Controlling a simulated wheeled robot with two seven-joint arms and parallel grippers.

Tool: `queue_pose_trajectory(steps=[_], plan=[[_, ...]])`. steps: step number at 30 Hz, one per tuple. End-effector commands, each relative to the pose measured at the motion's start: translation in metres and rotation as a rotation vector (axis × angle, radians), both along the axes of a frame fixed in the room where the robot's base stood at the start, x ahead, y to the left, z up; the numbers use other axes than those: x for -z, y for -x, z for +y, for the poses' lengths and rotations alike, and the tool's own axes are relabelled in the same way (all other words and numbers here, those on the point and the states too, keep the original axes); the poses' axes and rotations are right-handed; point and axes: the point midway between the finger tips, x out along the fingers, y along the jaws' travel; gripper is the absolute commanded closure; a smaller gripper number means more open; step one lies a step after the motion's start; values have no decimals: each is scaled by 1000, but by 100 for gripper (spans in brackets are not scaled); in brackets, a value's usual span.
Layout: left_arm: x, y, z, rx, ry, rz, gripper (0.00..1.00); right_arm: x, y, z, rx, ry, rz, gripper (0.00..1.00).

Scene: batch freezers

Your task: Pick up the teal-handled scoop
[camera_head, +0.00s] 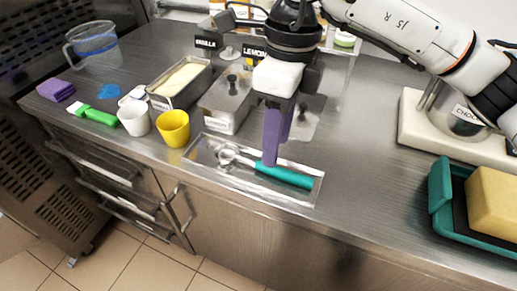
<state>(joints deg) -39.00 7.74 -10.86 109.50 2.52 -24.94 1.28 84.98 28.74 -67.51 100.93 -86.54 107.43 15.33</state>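The teal-handled scoop (288,176) lies in a shallow clear tray (222,175) near the counter's front edge. Its round metal head (228,155) points left and its handle points right. My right gripper (269,160) comes down from above with purple fingers. The fingertips are at the head end of the teal handle and overlap part of it. One finger largely hides the other, so I cannot tell whether they are closed on the handle. My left gripper is not in view.
Metal tubs (228,105) stand behind. A teal holder with a yellow block (495,203) is at right. The counter right of the tray is clear.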

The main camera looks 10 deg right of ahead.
Motion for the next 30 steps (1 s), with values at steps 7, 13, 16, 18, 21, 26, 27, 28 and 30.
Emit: queue_pose_trajectory(steps=[7,13,16,18,21,26,27,28,30], plan=[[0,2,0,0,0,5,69,6,-10,-20,23,81,-47,61],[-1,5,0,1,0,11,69,35,-9,-18,24,76,-45,61],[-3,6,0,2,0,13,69,44,-10,-18,23,76,-46,61],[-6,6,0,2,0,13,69,51,-10,-16,23,75,-45,61],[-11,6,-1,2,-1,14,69,66,-12,-14,22,75,-43,61],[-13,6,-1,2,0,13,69,88,-12,-13,22,74,-44,61],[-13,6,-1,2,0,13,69,91,-13,-13,22,74,-44,61],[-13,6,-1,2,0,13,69,92,-13,-13,22,73,-46,61],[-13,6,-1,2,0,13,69,93,-13,-13,22,73,-47,61]])
